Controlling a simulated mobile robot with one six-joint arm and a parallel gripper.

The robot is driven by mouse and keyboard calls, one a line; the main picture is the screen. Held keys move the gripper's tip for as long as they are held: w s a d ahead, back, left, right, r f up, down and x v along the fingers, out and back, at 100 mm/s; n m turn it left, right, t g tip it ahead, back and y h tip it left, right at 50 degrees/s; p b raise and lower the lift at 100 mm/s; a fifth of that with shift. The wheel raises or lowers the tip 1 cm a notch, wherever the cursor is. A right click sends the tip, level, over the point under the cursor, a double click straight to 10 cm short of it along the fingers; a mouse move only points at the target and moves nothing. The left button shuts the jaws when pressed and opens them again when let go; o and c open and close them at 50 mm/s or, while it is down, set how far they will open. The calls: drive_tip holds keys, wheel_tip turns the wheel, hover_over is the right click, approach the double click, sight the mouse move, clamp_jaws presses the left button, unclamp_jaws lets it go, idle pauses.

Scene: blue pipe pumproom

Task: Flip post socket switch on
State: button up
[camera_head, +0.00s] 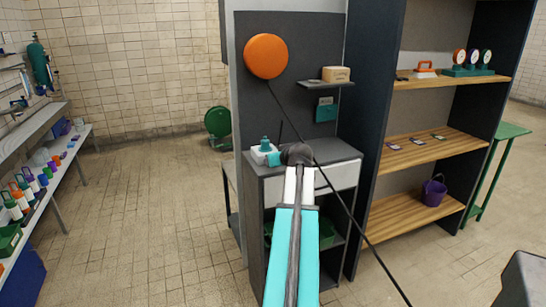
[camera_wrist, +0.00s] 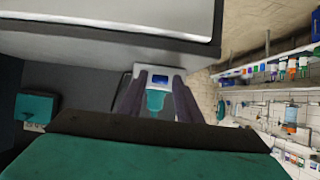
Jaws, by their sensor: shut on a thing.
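A small white device (camera_head: 262,155) with teal parts stands on the grey cabinet top. It shows in the wrist view as a white block with a blue face (camera_wrist: 160,79). My gripper (camera_head: 297,153) is just right of it in the head view. In the wrist view my dark fingers (camera_wrist: 158,88) are on both sides of a teal part (camera_wrist: 156,101) in front of the white block and appear shut on it. A teal wall box (camera_head: 326,111) with a grey plate hangs on the dark panel, apart from my gripper. I cannot tell which thing is the post socket switch.
An orange disc (camera_head: 266,56) is at the top of the panel. A small shelf (camera_head: 317,84) with a tan box (camera_head: 336,74) sits above the cabinet top (camera_head: 335,151). A dark cable or rod (camera_head: 348,207) slants past my arm.

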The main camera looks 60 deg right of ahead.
drive_tip(key=shift+w+d+r+g+y+p, duration=0.2)
drive_tip(key=shift+r+g+y+p, duration=0.4)
drive_tip(key=shift+p, duration=1)
drive_tip(key=shift+w+d+r+g+y+p, duration=0.1)
drive_tip(key=shift+w+r+g+y+p, duration=0.45)
drive_tip(key=shift+p, duration=1)
drive_tip(key=shift+s+g+y+p, duration=0.15)
drive_tip(key=shift+g+y+p, duration=0.1)
drive_tip(key=shift+g+p, duration=0.6)
drive_tip(key=shift+p, duration=0.55)
drive_tip(key=shift+f+g+y, duration=0.15)
drive_tip(key=shift+g+y, duration=0.15)
drive_tip(key=o, duration=1)
drive_tip(key=shift+o, duration=0.2)
